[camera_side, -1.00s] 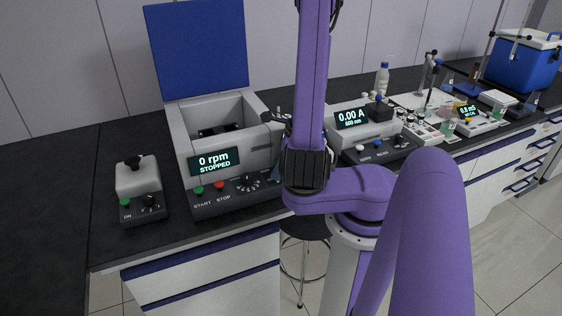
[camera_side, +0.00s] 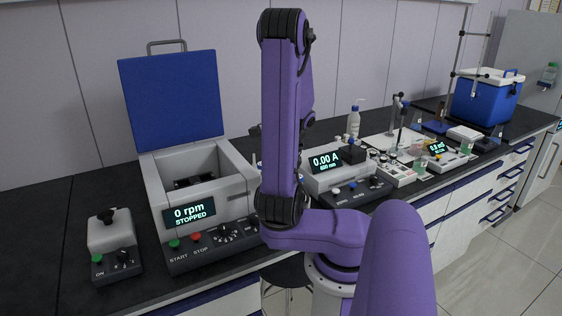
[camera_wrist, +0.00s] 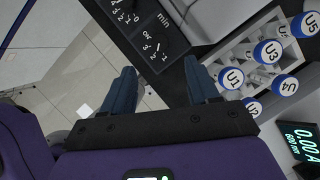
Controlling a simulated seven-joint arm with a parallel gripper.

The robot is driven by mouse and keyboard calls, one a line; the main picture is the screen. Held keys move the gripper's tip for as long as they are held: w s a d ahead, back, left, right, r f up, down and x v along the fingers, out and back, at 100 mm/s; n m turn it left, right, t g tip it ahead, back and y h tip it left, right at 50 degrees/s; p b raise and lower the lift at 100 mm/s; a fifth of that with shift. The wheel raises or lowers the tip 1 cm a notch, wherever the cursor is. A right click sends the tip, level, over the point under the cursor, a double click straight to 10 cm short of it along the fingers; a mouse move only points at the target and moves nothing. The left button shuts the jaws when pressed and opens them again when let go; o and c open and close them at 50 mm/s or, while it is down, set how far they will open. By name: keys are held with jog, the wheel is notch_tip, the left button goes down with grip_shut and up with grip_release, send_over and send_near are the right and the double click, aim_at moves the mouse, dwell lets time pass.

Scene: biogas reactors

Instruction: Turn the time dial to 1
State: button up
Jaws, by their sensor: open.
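The centrifuge's dark front panel (camera_side: 182,262) carries a green START button, a red STOP button and a black dial (camera_side: 225,232) with white marks. More of the panel to the right is partly hidden behind my arm. In the wrist view the panel (camera_wrist: 178,42) shows at the top, with the word "min" and two rings of numbers. A dark dial with a white pointer line (camera_wrist: 156,47) lies just beyond my fingertips. My gripper (camera_wrist: 161,80) is open and empty, apart from the panel. In the side view my arm mostly hides it.
The centrifuge's blue lid (camera_side: 172,98) stands open. A small mixer (camera_side: 112,245) stands to its left, and a photometer (camera_side: 340,175) to its right. In the wrist view a white rack (camera_wrist: 236,52) with several blue-capped tubes is close to the right finger. Floor shows at left.

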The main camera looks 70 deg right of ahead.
jog(key=v, duration=0.7)
jog(key=w+d+r+n+t+h, duration=0.2)
jog(key=w+d+r+n+h, duration=0.15)
jog(key=w+h, duration=0.2)
jog(key=w+d+r+n+t+h, duration=0.1)
jog(key=w+d+r+n+h, duration=0.3)
jog(key=w, duration=0.3)
jog(key=s+a+f+n+g+y, duration=0.2)
jog(key=s+a+f+n+g, duration=0.15)
jog(key=a, duration=0.45)
jog(key=s+a+f+n+g+y, duration=0.2)
jog(key=a+f+n+g, duration=0.2)
jog(key=a, duration=0.5)
jog(key=shift+d+x, duration=0.15)
jog(key=shift+x, duration=4.2)
jog(key=shift+d+x, duration=0.15)
jog(key=shift+x, duration=4.25)
jog(key=shift+r, duration=0.1)
